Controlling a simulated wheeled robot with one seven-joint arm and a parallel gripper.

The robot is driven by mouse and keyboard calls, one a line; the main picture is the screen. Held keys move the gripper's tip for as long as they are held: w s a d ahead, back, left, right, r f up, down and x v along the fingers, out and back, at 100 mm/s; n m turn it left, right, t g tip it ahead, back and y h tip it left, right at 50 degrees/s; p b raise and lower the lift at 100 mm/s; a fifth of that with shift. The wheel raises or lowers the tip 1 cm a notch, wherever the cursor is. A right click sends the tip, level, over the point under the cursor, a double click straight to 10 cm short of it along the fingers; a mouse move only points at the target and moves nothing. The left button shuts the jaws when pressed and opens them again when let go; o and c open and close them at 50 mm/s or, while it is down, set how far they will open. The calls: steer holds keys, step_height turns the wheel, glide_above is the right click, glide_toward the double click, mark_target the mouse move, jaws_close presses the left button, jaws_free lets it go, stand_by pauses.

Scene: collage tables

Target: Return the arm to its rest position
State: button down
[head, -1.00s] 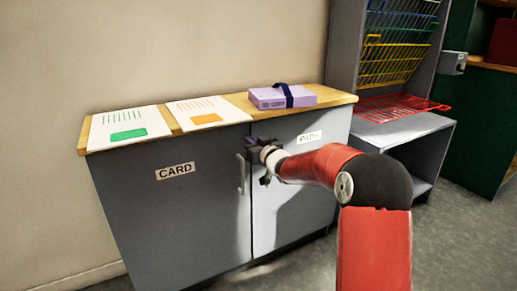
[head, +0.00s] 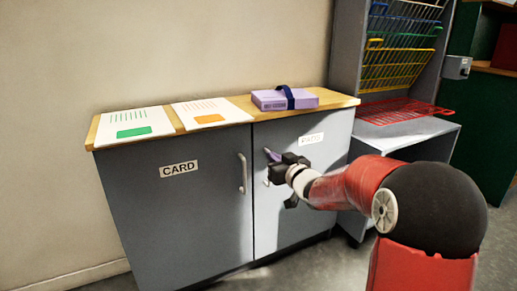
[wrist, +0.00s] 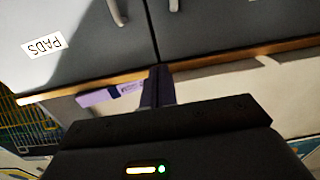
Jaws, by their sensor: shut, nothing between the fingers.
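My gripper (head: 273,157) is in front of the right-hand door of the grey cabinet (head: 205,215), over that door's handle in the head view. My red arm reaches to it from the lower right. In the wrist view, which shows the cabinet upside down, the dark fingers (wrist: 157,86) are together with nothing between them. They overlap the cabinet top's edge in that picture, and I see no contact.
A purple box (head: 285,99) with a dark band lies on the wooden top, beside the orange-marked sheet (head: 212,111) and the green-marked sheet (head: 133,124). Both doors, CARD (head: 179,168) and PADS (head: 311,138), are closed. A grey rack (head: 398,133) with coloured wire shelves stands at right.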

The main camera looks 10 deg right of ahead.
steer(key=s+f+m+g+h, duration=0.1)
steer(key=s+g+h, duration=0.1)
steer(key=s, duration=1.1)
steer(key=s+f+m+g+h+p, duration=0.1)
steer(key=s+g, duration=0.4)
steer(key=s, duration=0.8)
steer(key=s+f+m+g+h+p, duration=0.1)
steer(key=s+g, duration=0.3)
steer(key=s, duration=1)
steer(key=shift+a+f+m+h, duration=0.4)
steer(key=shift+f+h, duration=0.2)
steer(key=shift+h, duration=0.3)
